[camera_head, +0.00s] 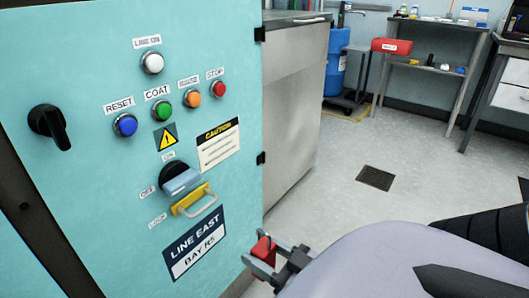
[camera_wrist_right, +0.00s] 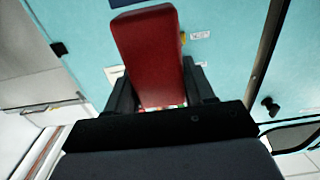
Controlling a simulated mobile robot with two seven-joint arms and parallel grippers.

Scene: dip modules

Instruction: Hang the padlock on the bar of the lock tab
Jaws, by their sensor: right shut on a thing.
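The lock tab (camera_head: 191,199) is a yellow piece on the teal panel, just under the blue-grey switch handle (camera_head: 182,181). Its pale metal bar (camera_head: 201,204) loops out below it. My right gripper (camera_head: 264,259) is at the panel's lower right edge, below and to the right of the tab, apart from it. It is shut on the red padlock (camera_head: 263,248). In the right wrist view the padlock's red body (camera_wrist_right: 149,55) stands between the two dark fingers. I cannot clearly make out its shackle. My left gripper is not in view.
The teal panel (camera_head: 205,243) carries a black knob (camera_head: 50,125), several coloured buttons and a "LINE EAST" label (camera_head: 195,243). A grey cabinet (camera_head: 292,105) stands to the right. Open floor lies beyond, with a blue drum (camera_head: 340,62) and a shelf table (camera_head: 430,68) at the back.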

